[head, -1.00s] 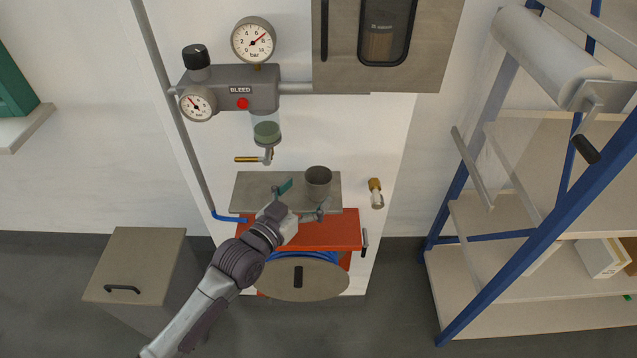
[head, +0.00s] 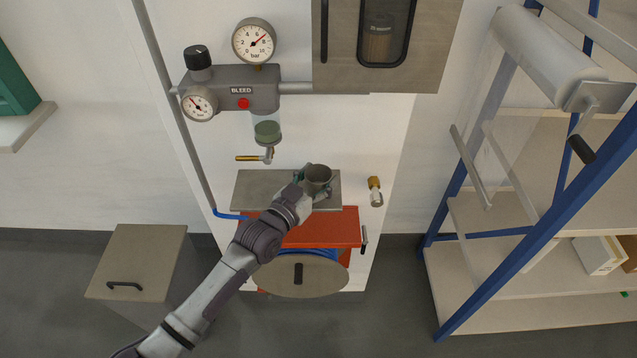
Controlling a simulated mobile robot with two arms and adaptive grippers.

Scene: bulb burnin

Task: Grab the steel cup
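The steel cup (head: 318,176) is a dark grey, open-topped cup standing upright on the grey shelf (head: 255,190) below the air regulator. My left gripper (head: 314,186) reaches in from the lower left, with its fingers around the cup's near and left sides. One greenish finger shows at the cup's left and another part at its right. Whether the fingers touch the cup is too small to tell. My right gripper is not in view.
A brass drain valve (head: 252,158) hangs behind the shelf, left of the cup. A brass fitting (head: 375,190) sticks out to the right. A red cabinet (head: 335,228) and a hose reel (head: 298,275) are below. A blue-framed rack (head: 520,230) stands at right.

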